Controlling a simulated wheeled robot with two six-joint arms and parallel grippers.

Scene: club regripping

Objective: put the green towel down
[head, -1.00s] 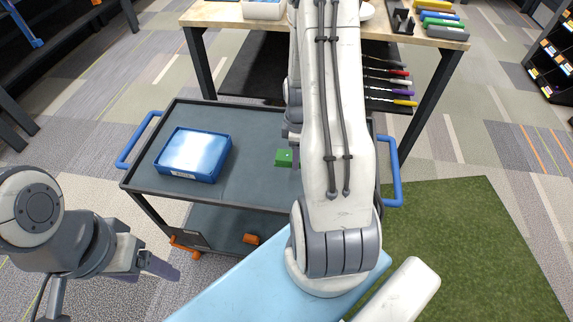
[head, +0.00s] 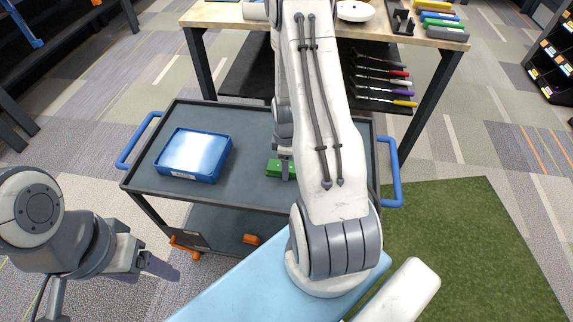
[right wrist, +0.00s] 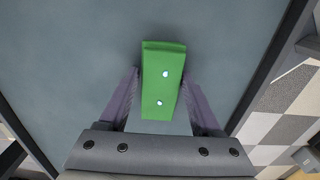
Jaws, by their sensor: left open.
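The green towel (head: 280,168), a folded bar-like bundle, is over the dark top of the cart (head: 245,150), right of the blue tray. I cannot tell whether the towel touches the cart top. In the head view my right arm hides part of the cart and of the right gripper. My left gripper (head: 158,267) is open and empty, low at the left in front of the cart.
A blue tray (head: 194,156) stands on the left of the cart top. Blue handles (head: 391,170) stick out at both cart ends. A workbench (head: 430,38) with tools stands behind. A green mat (head: 460,240) lies on the floor at right.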

